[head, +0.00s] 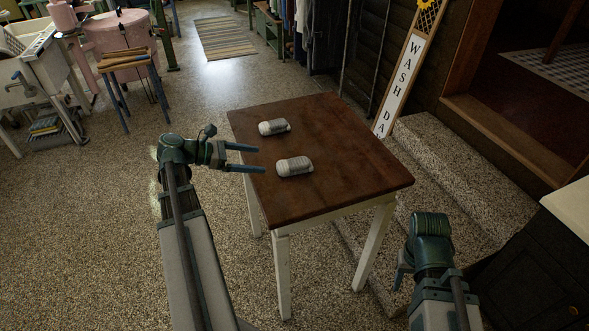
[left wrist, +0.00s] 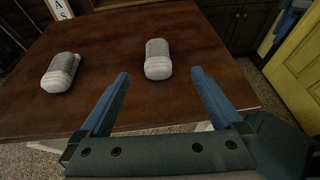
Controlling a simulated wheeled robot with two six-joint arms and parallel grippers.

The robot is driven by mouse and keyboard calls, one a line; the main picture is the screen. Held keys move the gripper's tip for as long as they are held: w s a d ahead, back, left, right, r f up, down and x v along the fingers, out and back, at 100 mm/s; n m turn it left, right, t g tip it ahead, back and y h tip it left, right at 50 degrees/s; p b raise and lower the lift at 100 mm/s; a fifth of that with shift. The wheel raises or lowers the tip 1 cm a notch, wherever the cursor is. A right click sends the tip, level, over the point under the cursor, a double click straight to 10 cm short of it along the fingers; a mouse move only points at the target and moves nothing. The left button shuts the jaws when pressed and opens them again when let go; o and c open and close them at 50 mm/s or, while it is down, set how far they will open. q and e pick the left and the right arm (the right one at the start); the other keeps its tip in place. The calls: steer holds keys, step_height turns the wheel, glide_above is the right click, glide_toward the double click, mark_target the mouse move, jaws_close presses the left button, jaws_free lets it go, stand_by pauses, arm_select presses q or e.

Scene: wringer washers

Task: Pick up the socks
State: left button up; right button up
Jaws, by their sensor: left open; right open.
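Two rolled grey-and-white socks lie apart on a brown wooden table (head: 340,180). The nearer sock roll (head: 295,166) is near the table's middle; the farther sock roll (head: 274,127) is toward the back left. My left gripper (head: 262,158) is open and empty at the table's left edge, its fingers pointing right toward the socks. In the left wrist view, the nearer sock roll (left wrist: 158,60) is ahead between the open fingertips (left wrist: 158,74), not touching them. The farther sock roll (left wrist: 61,72) is left of the fingers. My right gripper (head: 402,268) is low, right of the table, partly hidden behind its own wrist.
A "WASH DAY" sign (head: 400,85) leans behind the table. Speckled stone steps (head: 440,165) and a dark cabinet (head: 540,265) are at right. A pink washer tub (head: 120,40) and wooden stand stand far left. The floor left of the table is clear.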

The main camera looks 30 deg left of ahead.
mark_target(291, 162)
arm_select(q)
steer(key=b+x, duration=0.3)
steer(key=x, duration=0.5)
steer(key=shift+f, duration=0.1)
steer(key=shift+w+d, duration=0.25)
steer(key=shift+f, duration=0.1)
steer(key=b+x, duration=0.1)
steer(key=x, duration=0.1)
steer(key=b+x, duration=0.1)
steer(key=x, duration=0.2)
steer(key=shift+w+a+f, duration=0.1)
steer(key=shift+w+a, duration=0.05)
steer(key=shift+w, duration=0.15)
steer(key=c, duration=1.4)
